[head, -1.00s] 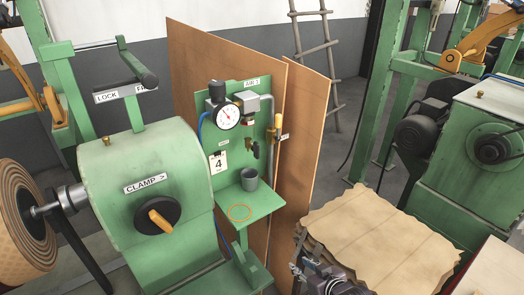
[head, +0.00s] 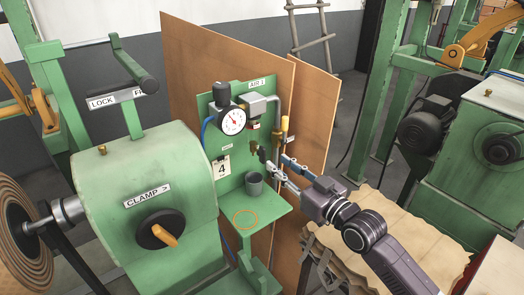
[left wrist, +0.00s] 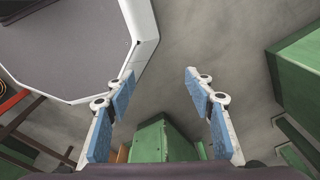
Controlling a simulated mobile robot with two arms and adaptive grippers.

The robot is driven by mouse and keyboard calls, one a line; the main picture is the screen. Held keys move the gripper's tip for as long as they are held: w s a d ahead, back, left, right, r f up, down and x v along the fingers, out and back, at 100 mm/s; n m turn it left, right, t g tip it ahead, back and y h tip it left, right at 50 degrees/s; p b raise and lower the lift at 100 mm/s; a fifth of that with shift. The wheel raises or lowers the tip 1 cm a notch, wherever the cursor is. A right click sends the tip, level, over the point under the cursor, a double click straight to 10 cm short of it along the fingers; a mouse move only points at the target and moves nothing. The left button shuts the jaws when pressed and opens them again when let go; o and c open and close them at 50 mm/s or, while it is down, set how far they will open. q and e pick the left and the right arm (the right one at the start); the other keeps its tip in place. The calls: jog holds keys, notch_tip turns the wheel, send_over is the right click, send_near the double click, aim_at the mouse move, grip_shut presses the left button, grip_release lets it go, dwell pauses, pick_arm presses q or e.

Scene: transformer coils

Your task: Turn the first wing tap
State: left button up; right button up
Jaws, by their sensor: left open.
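The green air panel (head: 232,92) carries a gauge (head: 232,121), a pipe and small brass fittings. A small brass tap (head: 253,147) sits low on the panel; which fitting is the first wing tap is not certain. A lever valve with a yellow handle (head: 284,124) stands upright to its right. My right gripper (head: 277,164) reaches in from the right, its two blue-padded fingers apart, with its tips close to the small tap. Contact cannot be told. My left gripper (left wrist: 157,85) shows only in the left wrist view, open and empty above the floor.
A grey cup (head: 254,184) and an orange ring mark (head: 245,219) are on the green shelf (head: 272,207) below the taps. The green clamp machine (head: 145,170) stands at the left. Brown boards (head: 185,75) stand behind the panel. Stacked sheets (head: 400,218) lie at the right.

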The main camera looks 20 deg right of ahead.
aim_at(265, 153)
jog(key=p+x, duration=0.1)
jog(key=x, duration=0.5)
jog(key=shift+w+p, duration=0.2)
jog(key=shift+p, duration=0.2)
jog(key=shift+w+a, duration=0.1)
jog(key=shift+w, duration=0.05)
pick_arm(q)
jog(key=shift+s+r, duration=0.3)
jog(key=shift+r, duration=0.2)
jog(key=shift+s+r, duration=0.3)
jog(key=shift+r, duration=0.2)
jog(key=shift+w, duration=0.1)
pick_arm(e)
grip_shut()
